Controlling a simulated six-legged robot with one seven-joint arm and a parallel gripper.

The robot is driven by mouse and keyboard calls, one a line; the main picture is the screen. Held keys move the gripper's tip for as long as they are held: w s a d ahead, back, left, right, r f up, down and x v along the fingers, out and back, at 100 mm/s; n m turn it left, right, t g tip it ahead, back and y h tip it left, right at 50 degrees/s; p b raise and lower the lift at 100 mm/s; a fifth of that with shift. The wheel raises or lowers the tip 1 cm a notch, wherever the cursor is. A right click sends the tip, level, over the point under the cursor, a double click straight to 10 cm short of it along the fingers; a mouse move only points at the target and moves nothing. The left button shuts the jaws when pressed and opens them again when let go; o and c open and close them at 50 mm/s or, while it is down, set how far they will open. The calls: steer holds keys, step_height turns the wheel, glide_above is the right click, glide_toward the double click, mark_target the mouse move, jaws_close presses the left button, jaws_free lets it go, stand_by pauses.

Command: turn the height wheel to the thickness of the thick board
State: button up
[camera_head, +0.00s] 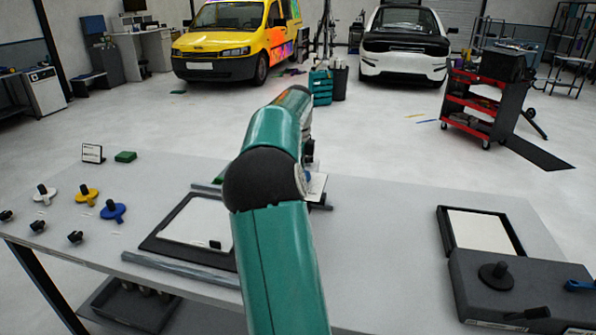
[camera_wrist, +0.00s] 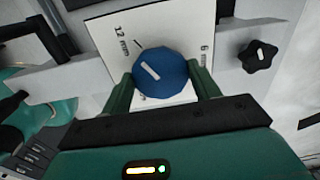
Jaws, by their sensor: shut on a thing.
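The height wheel (camera_wrist: 160,72) is a blue, faceted knob with a short white mark, seen in the wrist view on a white scale plate (camera_wrist: 105,22). The plate reads 12 mm at upper left and 6 mm at right; other figures are hidden. The white mark slants toward the upper left, near a black tick on the 12 mm side. My gripper (camera_wrist: 162,88) is shut on the wheel, one green finger on each side. In the head view my arm hides most of the wheel. I cannot tell which piece is the thick board.
A black star knob (camera_wrist: 260,56) sits right of the plate. On the table, a black frame with a white sheet (camera_head: 165,238) lies left of my arm; a black tray (camera_head: 447,228) and grey box (camera_head: 470,300) are at right. Several coloured knobs (camera_head: 113,210) are at left.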

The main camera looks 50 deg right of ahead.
steer(key=o, duration=1)
steer(key=shift+r, duration=0.1)
steer(key=r, duration=1.3)
steer(key=shift+s+a+r, duration=0.1)
steer(key=shift+a+r, duration=0.15)
